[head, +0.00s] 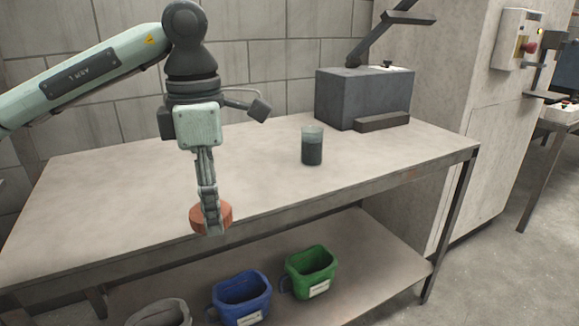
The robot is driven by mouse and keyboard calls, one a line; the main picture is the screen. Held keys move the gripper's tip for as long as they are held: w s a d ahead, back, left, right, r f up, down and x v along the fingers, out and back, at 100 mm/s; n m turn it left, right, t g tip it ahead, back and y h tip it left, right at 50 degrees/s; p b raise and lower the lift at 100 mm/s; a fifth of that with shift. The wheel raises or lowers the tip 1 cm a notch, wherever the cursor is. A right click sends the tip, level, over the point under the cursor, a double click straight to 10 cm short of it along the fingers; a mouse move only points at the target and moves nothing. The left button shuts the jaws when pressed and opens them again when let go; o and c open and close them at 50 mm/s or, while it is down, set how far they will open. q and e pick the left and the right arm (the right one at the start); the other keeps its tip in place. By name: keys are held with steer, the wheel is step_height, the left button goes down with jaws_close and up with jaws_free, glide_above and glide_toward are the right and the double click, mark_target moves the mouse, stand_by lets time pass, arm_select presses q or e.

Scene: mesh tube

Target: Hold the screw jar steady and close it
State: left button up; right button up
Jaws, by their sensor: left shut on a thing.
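The jar (312,147) stands upright and open on the table (120,200), right of the middle, with clear glass at its top and dark contents below. My left gripper (211,222) points down over the table's front part and is shut on an orange-brown round lid (224,214). The lid is left of the jar and nearer to me, apart from it. The gripper's fingers hide part of the lid. My right gripper is not in view, and nothing holds the jar.
A dark grey box-shaped machine (352,98) with an arm stands behind the jar. A low dark block (382,122) lies before it. Blue (240,297), green (310,272) and grey (160,313) bins sit on the lower shelf. The tabletop left of the jar is clear.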

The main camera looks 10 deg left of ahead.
arm_select(q)
steer(key=f+m, duration=0.2)
steer(key=shift+s+m, duration=0.25)
steer(key=shift+m, duration=0.05)
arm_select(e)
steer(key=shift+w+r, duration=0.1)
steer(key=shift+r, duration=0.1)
arm_select(q)
step_height(320, 180, down, 15)
steer(key=w+a+m, duration=0.1)
steer(key=a+m, duration=0.1)
steer(key=m, duration=1.7)
steer(key=shift+w+a+m, duration=0.3)
steer(key=shift+a+m, duration=0.05)
steer(key=shift+m, duration=0.05)
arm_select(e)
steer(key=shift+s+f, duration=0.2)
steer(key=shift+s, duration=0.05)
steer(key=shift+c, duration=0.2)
